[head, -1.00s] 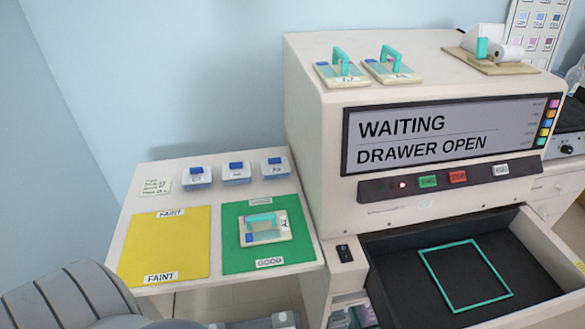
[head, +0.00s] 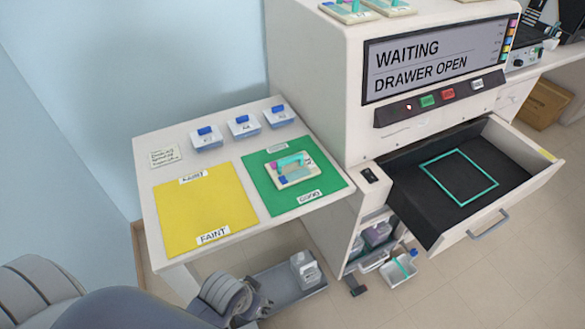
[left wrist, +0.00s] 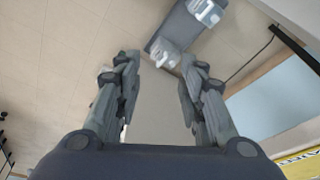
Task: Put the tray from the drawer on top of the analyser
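The analyser (head: 310,60) stands at the back, its screen reading "WAITING" and "DRAWER OPEN". Its drawer (head: 535,180) is pulled out; inside is a teal square outline with no tray on it. A cream tray with a teal handle (head: 292,168) lies on the green mat (head: 258,190) on the side table. Two similar trays, one at the left (head: 347,10) and one at the right (head: 388,5), sit on top of the analyser, cut off by the frame. My left gripper (head: 255,302) is low in front of the side table. The left wrist view shows it open and empty (left wrist: 158,72). My right gripper is not in view.
A yellow mat (head: 205,210) marked "FAINT" and several blue-lidded boxes (head: 243,127) are on the side table (head: 150,215).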

